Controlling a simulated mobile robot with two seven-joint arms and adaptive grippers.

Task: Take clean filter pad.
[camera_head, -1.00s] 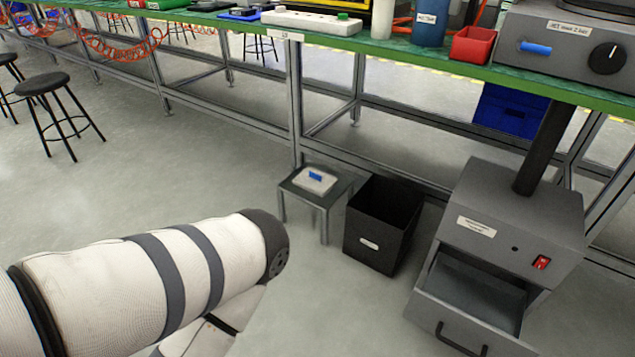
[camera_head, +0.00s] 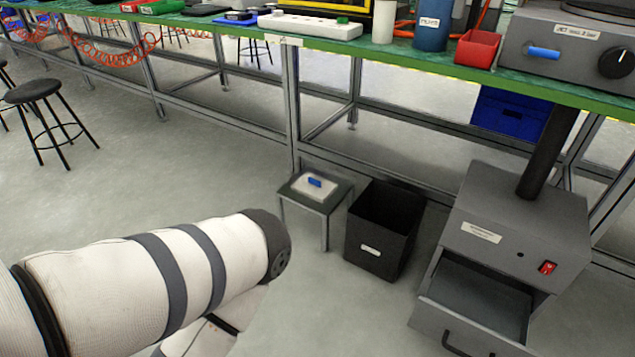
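The stand is just left of an open black bin (camera_head: 378,243). A grey unit (camera_head: 520,232) with its drawer (camera_head: 470,302) pulled open stands further right; the part of the drawer I can see looks empty. My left arm reaches in from the left, its elbow short of the stand. Neither gripper shows in the view.
A green-topped bench (camera_head: 400,52) runs across the back, with a power strip, a blue container (camera_head: 432,25), a red bin (camera_head: 477,48) and a grey machine (camera_head: 568,48) on it. A blue crate (camera_head: 510,111) is under it. Stools (camera_head: 35,92) stand left. The floor between is clear.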

